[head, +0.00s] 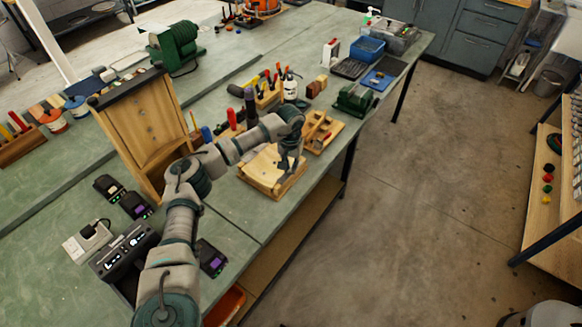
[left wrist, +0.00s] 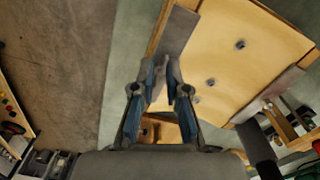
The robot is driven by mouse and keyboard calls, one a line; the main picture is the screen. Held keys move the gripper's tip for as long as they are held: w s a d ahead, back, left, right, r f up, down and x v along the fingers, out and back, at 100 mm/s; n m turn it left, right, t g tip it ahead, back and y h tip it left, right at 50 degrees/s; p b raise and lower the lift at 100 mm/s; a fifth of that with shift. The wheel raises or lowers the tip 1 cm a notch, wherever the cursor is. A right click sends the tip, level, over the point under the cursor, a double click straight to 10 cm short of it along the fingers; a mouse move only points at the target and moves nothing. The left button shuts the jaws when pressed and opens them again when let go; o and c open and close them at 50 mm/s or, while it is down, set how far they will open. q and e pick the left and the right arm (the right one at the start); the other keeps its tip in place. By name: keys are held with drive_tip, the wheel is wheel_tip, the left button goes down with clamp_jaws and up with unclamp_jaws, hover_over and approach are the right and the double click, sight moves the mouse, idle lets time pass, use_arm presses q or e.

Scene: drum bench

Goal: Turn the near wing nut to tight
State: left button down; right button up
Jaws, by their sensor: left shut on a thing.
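A pale wooden board (head: 262,178) lies on the front edge of the green bench, and it fills the upper right of the left wrist view (left wrist: 225,55). A dark grey strip (left wrist: 178,35) runs along one edge of it. My left gripper (head: 288,172) reaches down onto the board's right side. In the left wrist view its fingers (left wrist: 160,85) come together beside the grey strip, shut on a small grey piece, the near wing nut (left wrist: 160,72). The fingers hide most of the nut, so its angle cannot be told. My right gripper is not in view.
A tall wooden panel (head: 148,130) stands left of the board. A wooden tray of parts (head: 322,132) and a green vise (head: 355,98) sit behind it. Black devices (head: 125,250) lie at the near left. The floor (head: 420,200) to the right is clear.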

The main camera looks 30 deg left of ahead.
sight(290, 169)
use_arm(q)
drive_tip(key=shift+w+r+m, duration=0.15)
drive_tip(key=shift+r+m, duration=0.05)
drive_tip(key=shift+m, duration=0.6)
drive_tip(key=shift+a, duration=0.1)
drive_tip(key=shift+f, duration=0.15)
idle(0.7)
drive_tip(key=c, duration=1.2)
unclamp_jaws()
wheel_tip(290, 169, up, 12)
drive_tip(key=shift+f, duration=0.1)
